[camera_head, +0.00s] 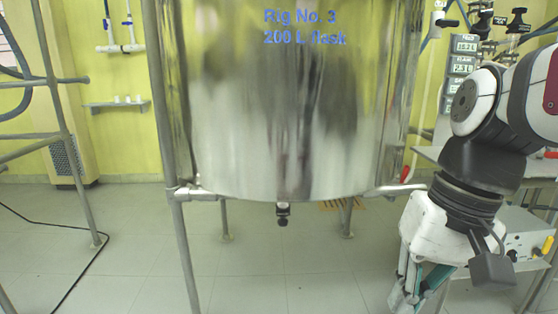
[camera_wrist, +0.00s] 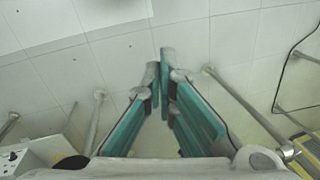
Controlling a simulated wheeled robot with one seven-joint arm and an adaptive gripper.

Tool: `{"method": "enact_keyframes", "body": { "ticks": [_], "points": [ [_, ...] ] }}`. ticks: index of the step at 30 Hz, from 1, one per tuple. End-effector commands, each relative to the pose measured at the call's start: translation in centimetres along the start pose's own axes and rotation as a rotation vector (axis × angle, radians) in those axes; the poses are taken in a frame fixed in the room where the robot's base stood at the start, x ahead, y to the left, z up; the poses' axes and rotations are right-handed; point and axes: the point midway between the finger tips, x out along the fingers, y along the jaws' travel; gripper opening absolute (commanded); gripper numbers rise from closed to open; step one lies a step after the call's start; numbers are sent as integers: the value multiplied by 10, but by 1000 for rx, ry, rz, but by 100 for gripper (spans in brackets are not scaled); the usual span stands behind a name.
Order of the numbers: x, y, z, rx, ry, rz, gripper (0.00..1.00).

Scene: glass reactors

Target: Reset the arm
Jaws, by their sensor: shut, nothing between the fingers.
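My arm comes in from the right edge in the head view, bent with the wrist turned down. My gripper (camera_head: 408,300) hangs at the lower right of that view, pointing at the floor, and its tips are close to the bottom edge. In the wrist view my gripper (camera_wrist: 164,75) shows two teal-padded fingers that come together at the tips. It is shut and nothing is between the fingers. Beneath it is only tiled floor.
A large steel vessel (camera_head: 290,110) marked "Rig No. 3 200 L flask" fills the middle, on a pipe frame (camera_head: 182,240) left of my gripper. A white instrument box (camera_head: 525,235) stands close on the right. A black cable (camera_head: 85,270) lies on the floor at left.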

Motion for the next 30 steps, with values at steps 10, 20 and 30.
{"method": "enact_keyframes", "body": {
  "ticks": [10,20,30],
  "points": [
    [14,36,100,-60,18,146,0],
    [5,51,126,-82,42,192,0],
    [-54,38,115,-93,97,187,0]
  ]
}}
